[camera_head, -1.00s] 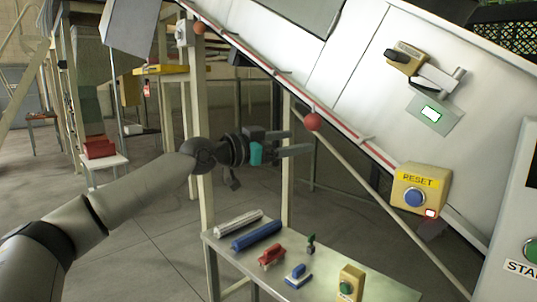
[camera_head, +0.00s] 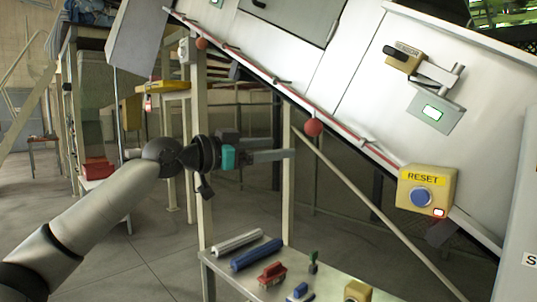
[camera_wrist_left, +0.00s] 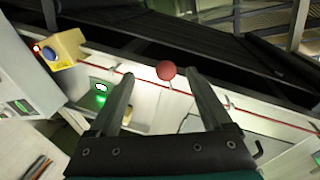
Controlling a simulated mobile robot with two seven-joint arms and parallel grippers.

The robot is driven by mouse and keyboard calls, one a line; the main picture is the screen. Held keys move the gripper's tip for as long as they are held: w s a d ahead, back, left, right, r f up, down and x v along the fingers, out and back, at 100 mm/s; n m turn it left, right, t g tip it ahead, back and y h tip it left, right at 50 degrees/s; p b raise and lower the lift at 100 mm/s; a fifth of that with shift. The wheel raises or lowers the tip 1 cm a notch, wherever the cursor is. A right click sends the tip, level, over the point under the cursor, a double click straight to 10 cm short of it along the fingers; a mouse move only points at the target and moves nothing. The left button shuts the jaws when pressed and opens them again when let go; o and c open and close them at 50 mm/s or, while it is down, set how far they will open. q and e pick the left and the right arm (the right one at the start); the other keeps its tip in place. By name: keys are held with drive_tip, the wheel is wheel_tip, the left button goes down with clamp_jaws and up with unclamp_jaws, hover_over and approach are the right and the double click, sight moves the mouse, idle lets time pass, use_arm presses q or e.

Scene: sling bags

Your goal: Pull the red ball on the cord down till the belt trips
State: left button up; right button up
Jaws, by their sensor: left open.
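A red ball (camera_head: 313,127) hangs on the red cord (camera_head: 345,136) along the lower edge of the sloping white conveyor. My left gripper (camera_head: 290,155) is open and empty, its fingers pointing right, a little below and left of the ball in the head view. In the left wrist view the ball (camera_wrist_left: 166,70) shows between the two fingertips, closer to the right finger. I see no contact, and the depth between ball and fingers is hard to tell. My right gripper is not in view.
A yellow RESET box (camera_head: 427,190) with a blue button and a red lamp is on the conveyor's lower right. A SENSOR box (camera_head: 404,57) and a lit green panel (camera_head: 435,112) are above it. A table (camera_head: 225,268) with rollers and small tools stands below.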

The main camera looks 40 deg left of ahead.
use_arm(q)
drive_tip(key=shift+s+a, duration=0.1)
drive_tip(key=shift+s, duration=0.2)
idle(0.4)
